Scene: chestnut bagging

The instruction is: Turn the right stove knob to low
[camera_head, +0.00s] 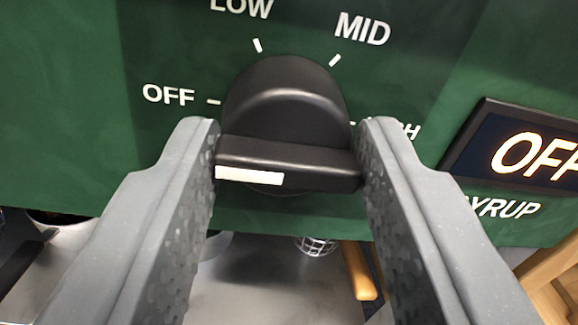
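The black stove knob (285,105) is in the middle of the picture on a green panel. Its raised grip bar lies nearly level, and a white mark on the bar's left half points to the left, the OFF side. White labels around it read OFF (168,95) at left, LOW (241,6) at upper left, MID (362,29) at upper right and a partly hidden HIGH (404,131) at right. My gripper (288,140) has one grey finger at each end of the bar. Both fingers appear to touch it.
A dark display (520,150) glowing OFF sits on the panel at right, above a partly hidden SYRUP label (508,208). Below the panel are a grey surface (270,285), a wire ball-shaped item (317,246) and a wooden handle (358,272).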

